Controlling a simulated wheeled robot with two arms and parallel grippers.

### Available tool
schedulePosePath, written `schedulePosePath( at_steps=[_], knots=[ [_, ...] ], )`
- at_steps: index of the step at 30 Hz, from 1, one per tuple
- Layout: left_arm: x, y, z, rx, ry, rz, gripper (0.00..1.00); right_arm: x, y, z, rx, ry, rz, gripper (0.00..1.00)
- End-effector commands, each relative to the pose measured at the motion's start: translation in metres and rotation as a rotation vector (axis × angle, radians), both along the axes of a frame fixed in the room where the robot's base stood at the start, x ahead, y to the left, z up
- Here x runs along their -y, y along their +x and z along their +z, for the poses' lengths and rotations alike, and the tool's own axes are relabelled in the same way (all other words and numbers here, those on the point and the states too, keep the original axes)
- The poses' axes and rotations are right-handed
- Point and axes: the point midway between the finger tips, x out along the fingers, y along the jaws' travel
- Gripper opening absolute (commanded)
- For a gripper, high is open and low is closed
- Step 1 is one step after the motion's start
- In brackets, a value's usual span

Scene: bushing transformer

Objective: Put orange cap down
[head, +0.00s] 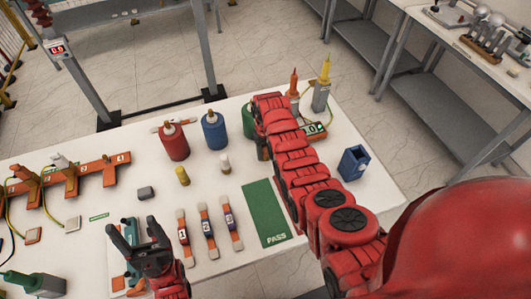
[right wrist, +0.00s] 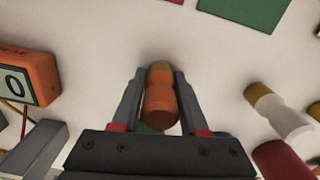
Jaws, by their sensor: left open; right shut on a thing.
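The orange cap (right wrist: 160,108) is between the fingers of my right gripper (right wrist: 160,78), which is shut on it. It has a duller brownish end and appears in the right wrist view above the pale table. I cannot tell whether it touches the table. In the head view my right arm hides the cap and gripper. My left gripper (head: 132,235) is open and empty over the table's front edge. A yellow cap (head: 183,177) and a white cap (head: 225,164) stand on the table (head: 335,200); the white one also shows in the right wrist view (right wrist: 277,110).
Red (head: 174,142), blue (head: 215,131) and partly hidden green bottles stand near my right arm. A green PASS mat (head: 265,213) and several banded parts (head: 207,231) lie in front. A blue container (head: 353,163) stands at right. The meter (right wrist: 22,80) is left in the wrist view.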

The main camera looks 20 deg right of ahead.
Motion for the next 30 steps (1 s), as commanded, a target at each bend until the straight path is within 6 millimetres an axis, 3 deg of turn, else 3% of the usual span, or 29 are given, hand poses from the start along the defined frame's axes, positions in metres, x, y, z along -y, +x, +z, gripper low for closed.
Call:
schedulePosePath(
  at_steps=[3,4,8,22,30],
  knots=[
    [0.000,0.000,-0.005,0.000,0.000,0.000,0.75,0.000,0.000,-0.005,0.000,0.000,0.000,0.00],
    [0.000,0.000,-0.003,0.000,0.000,0.000,0.75,0.000,0.000,-0.003,0.000,0.000,0.000,0.49],
    [0.000,0.000,-0.003,0.000,0.000,0.000,0.75,0.000,0.000,-0.003,0.000,0.000,0.000,0.72],
    [0.000,0.000,-0.004,0.000,0.000,0.000,0.75,0.000,0.001,0.004,0.002,0.000,0.000,0.74],
    [0.000,0.000,-0.025,0.000,0.000,0.000,0.75,0.000,0.002,0.041,0.005,0.000,0.000,0.74]
  ],
)
